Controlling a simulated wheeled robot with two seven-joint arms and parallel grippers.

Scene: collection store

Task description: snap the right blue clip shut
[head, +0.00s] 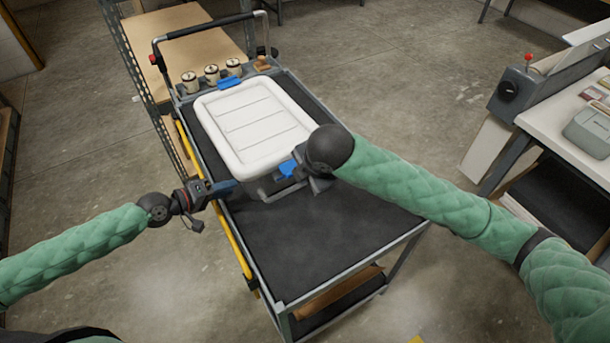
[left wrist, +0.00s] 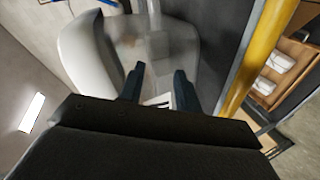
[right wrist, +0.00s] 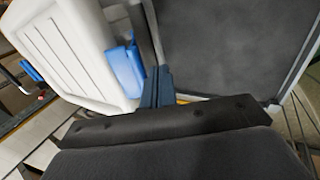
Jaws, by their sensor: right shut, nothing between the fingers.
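Another blue clip (head: 229,83) is at the far end. My right gripper (right wrist: 157,88) is shut and empty, with its fingers close beside the near clip; my wrist partly hides them in the head view. My left gripper (head: 226,187) is open at the box's near left corner, its fingers apart in the left wrist view (left wrist: 160,88).
The cart's dark top (head: 320,240) is clear in front of the box. Several small jars (head: 211,73) stand behind it, near the cart's handle. A yellow rail (head: 228,240) runs along the left side. A bench with a grey case (head: 590,130) is at the right.

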